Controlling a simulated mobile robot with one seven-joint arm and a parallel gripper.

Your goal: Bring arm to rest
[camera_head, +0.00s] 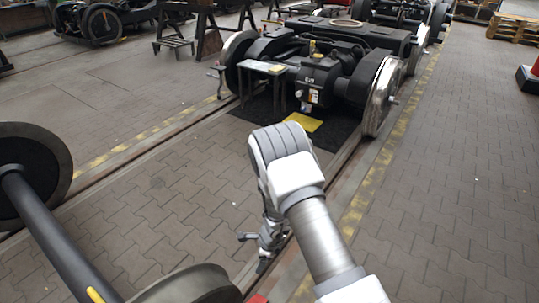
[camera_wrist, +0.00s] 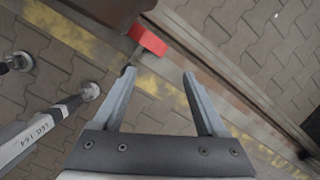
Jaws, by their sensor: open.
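My arm reaches forward from the lower right in the head view, bends at a grey and white elbow and hangs down over the paved floor. My gripper (camera_head: 258,252) is at its low end, small and partly hidden in the head view. In the wrist view my gripper (camera_wrist: 160,76) shows two grey fingers spread apart, with nothing between them but floor. The fingers point toward a red block (camera_wrist: 148,40) beside a rail (camera_wrist: 222,62); they look apart from it.
A tram bogie (camera_head: 318,75) stands on the rails ahead, with a small table (camera_head: 262,67) beside it. A loose wheelset (camera_head: 58,235) is at the lower left. A pole with a printed label (camera_wrist: 40,130) is at the wrist view's left. Paving on the right (camera_head: 460,170) is clear.

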